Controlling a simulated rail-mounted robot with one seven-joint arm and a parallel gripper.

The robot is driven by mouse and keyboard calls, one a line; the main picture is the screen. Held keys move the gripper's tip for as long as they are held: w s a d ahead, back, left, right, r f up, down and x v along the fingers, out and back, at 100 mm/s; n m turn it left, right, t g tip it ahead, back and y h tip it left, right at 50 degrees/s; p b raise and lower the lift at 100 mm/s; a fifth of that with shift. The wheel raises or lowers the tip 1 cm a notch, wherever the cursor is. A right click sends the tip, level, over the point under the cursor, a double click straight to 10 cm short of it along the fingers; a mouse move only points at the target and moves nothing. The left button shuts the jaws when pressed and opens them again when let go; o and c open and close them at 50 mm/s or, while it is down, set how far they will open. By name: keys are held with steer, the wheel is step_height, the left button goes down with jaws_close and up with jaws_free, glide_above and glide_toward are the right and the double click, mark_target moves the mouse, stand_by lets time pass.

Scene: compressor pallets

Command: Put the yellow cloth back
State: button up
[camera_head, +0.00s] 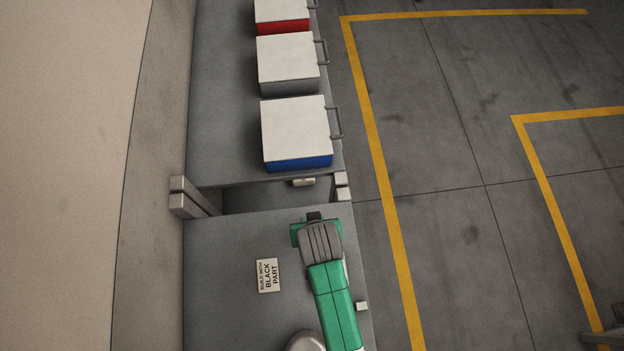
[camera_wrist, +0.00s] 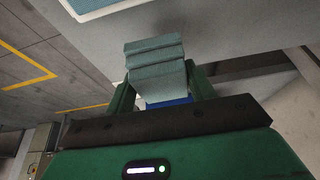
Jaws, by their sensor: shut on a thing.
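My gripper (camera_wrist: 160,80) is shut on a folded cloth (camera_wrist: 156,66), which looks grey-teal in the wrist view, not yellow. The cloth stands in layers between the two green fingers, and a bit of blue (camera_wrist: 168,103) shows beneath it. In the head view my gripper (camera_head: 315,226) is over the near grey table, right of the sign. The held cloth cannot be made out there. I see no yellow cloth in either view.
Three white-lidded boxes, blue (camera_head: 296,134), grey (camera_head: 288,64) and red (camera_head: 282,16), line the far table (camera_head: 222,100). A gap separates it from the near table (camera_head: 215,270). A "BUILD WITH BLACK PART" sign (camera_head: 267,275) lies left. A pale-rimmed teal thing (camera_wrist: 95,6) is partly visible.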

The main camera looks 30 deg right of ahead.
steer(key=shift+w+d+f, duration=0.1)
steer(key=shift+w+d, duration=0.1)
steer(key=shift+w, duration=0.3)
steer(key=shift+w+d, duration=0.15)
steer(key=shift+w, duration=0.3)
steer(key=shift+s+b+x, duration=0.15)
steer(key=shift+b+x, duration=0.05)
steer(key=shift+x, duration=0.7)
steer(key=shift+s+b+x, duration=0.15)
steer(key=shift+x, duration=0.75)
steer(key=shift+a+f, duration=0.15)
steer(key=shift+f, duration=0.05)
steer(key=o, duration=1)
steer(key=shift+c, duration=0.2)
steer(key=p+v, duration=0.2)
steer(key=v, duration=1)
steer(key=shift+r, duration=0.1)
